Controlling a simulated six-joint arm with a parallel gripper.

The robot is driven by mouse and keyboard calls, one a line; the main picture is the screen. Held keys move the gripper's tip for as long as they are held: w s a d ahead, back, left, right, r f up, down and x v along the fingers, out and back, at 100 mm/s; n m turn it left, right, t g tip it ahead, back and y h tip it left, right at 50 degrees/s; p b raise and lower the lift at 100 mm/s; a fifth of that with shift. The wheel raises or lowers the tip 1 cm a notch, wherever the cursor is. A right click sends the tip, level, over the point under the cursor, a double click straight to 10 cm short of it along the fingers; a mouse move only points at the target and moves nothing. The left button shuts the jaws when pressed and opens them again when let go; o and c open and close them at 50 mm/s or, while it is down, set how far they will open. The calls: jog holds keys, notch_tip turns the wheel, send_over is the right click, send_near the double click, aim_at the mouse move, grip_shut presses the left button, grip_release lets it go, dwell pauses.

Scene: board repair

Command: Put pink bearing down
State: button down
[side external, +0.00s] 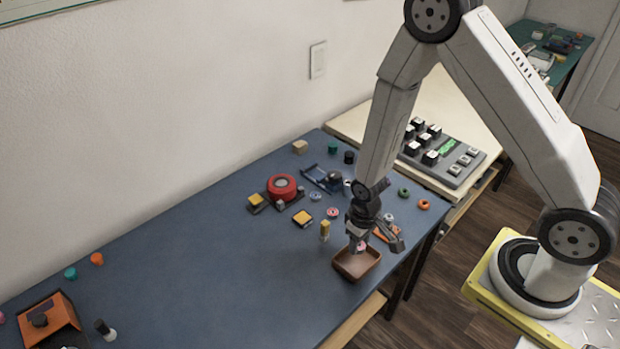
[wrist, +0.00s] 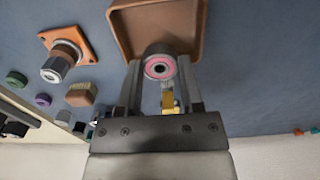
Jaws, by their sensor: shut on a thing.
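The pink bearing (wrist: 160,67) is a small ring with a pink face and a dark centre. My gripper (wrist: 160,85) is shut on it, with one finger on each side in the wrist view. In the side view my gripper (side external: 357,246) points down over the brown tray (side external: 345,272), and a bit of pink shows at its tips. The tray also shows in the wrist view (wrist: 125,22), just beyond the bearing. I cannot tell whether the bearing touches the tray floor.
The blue table's left middle is mostly clear.

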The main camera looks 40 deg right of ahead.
aim_at(356, 263)
jog(key=shift+f, duration=1)
jog(key=shift+f, duration=1.8)
jog(key=shift+c, duration=1.2)
grip_release()
jog(key=shift+f, duration=0.1)
jog(key=shift+r, duration=0.2)
jog(key=shift+r, duration=5.95)
